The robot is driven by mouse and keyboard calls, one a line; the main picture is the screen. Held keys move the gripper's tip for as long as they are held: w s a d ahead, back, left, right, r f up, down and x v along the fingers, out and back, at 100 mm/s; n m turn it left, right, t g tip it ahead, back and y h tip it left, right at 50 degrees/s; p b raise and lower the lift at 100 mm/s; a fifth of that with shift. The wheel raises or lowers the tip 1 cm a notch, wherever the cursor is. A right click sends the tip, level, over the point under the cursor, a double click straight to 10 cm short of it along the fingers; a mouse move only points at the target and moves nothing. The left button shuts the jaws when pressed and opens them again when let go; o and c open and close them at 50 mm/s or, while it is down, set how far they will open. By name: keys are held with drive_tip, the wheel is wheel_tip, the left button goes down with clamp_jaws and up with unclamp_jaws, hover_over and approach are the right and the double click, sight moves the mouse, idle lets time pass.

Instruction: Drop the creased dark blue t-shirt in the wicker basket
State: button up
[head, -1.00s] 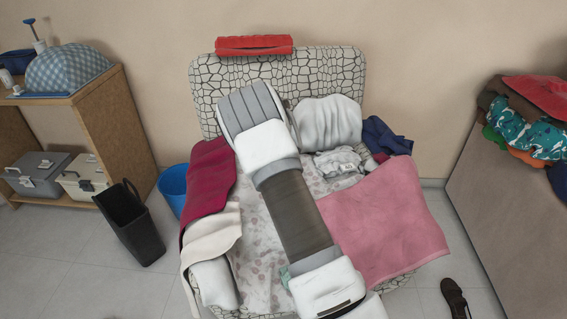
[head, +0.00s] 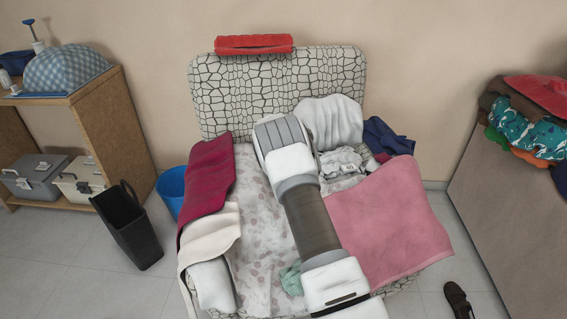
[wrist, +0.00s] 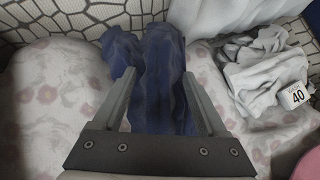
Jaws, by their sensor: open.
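In the wrist view, a crumpled dark blue garment (wrist: 155,80) lies on the patterned chair seat, against the backrest. It fits the dark blue t-shirt, though its shape is hard to read. My gripper (wrist: 158,75) is open, with its two fingers spread on either side of the garment's middle; I cannot tell whether they touch it. In the head view my arm hides this garment and my fingers. Another dark blue cloth (head: 385,137) hangs over the chair's right rear side. No wicker basket shows in either view.
Around the seat are a white cushion (head: 330,122), grey-white clothing (head: 341,160), a pink towel (head: 385,220) and a crimson cloth (head: 206,180). A black bin (head: 130,232) and blue bucket (head: 172,190) stand left. A clothes-topped surface (head: 510,190) is at right.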

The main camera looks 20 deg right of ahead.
clamp_jaws()
idle(0.3)
idle(1.1)
